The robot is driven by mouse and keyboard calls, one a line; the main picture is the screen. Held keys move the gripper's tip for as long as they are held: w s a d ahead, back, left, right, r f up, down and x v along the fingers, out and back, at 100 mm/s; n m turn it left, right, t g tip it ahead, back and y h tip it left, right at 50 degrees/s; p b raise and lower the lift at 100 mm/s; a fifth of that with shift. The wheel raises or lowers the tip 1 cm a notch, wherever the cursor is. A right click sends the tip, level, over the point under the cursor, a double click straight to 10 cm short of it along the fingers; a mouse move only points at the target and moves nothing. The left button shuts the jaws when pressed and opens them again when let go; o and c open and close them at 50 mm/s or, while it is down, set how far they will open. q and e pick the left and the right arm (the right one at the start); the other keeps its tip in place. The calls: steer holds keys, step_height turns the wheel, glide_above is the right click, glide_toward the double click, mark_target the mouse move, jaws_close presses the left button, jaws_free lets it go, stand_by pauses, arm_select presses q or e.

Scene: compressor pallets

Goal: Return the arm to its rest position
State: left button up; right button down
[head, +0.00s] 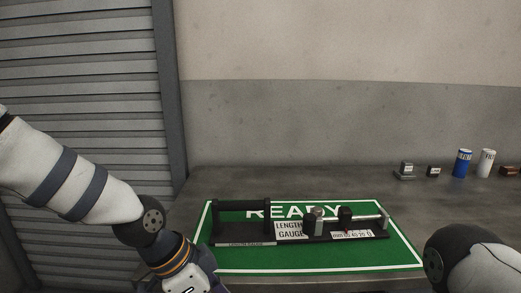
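My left arm (75,185) comes in from the left, bends at a dark joint, and runs down out of the bottom edge. Its gripper is below the picture and hidden. A rounded part of my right arm (470,265) shows at the lower right corner. My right gripper is also out of the picture. I cannot see whether either gripper holds anything.
A green READY mat (385,256) lies on the grey table (410,195). A black length gauge (245,234) with a handle and a metal rod stands on it. A blue can (462,163), a white can (486,163) and small blocks (406,170) stand at the back right.

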arm_select(q)
steer(key=s+a+f+n+g+y, duration=0.15)
steer(key=s+f+n, duration=0.25)
steer(key=s+f, duration=0.5)
steer(key=s+a+f+n+g, duration=0.1)
steer(key=s+a+f+n, duration=0.25)
steer(key=s+f, duration=0.45)
steer(key=s+a+f+n+y, duration=0.1)
steer(key=s+a+f+n, duration=0.1)
steer(key=s+a, duration=0.3)
steer(key=s+a+f+n+y, duration=0.2)
steer(key=s+a+n, duration=0.2)
steer(key=s, duration=0.7)
steer(key=shift+s+a+g, duration=0.25)
steer(key=shift+a+g, duration=0.2)
steer(key=shift+a, duration=0.25)
